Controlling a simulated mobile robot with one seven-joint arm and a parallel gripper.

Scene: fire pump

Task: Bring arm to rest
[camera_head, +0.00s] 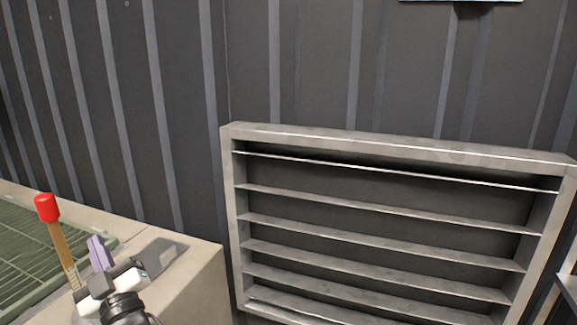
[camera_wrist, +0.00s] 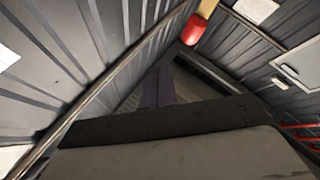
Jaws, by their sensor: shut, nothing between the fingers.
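My gripper (camera_head: 97,250) is at the lower left of the head view, its pale purple fingers together and pointing up. The white and black wrist is just below it, and the rest of my arm runs out of the frame. In the wrist view the dark purple fingers (camera_wrist: 158,88) are also together, with nothing seen between them. The gripper is above or in front of a concrete ledge (camera_head: 195,270); the exact gap cannot be told.
A red-topped brown post (camera_head: 47,208) stands close left of my gripper; the red top also shows in the wrist view (camera_wrist: 194,31). A green grating (camera_head: 25,250) lies left. A grey louvred frame (camera_head: 390,152) stands right, against a dark ribbed wall (camera_head: 300,60).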

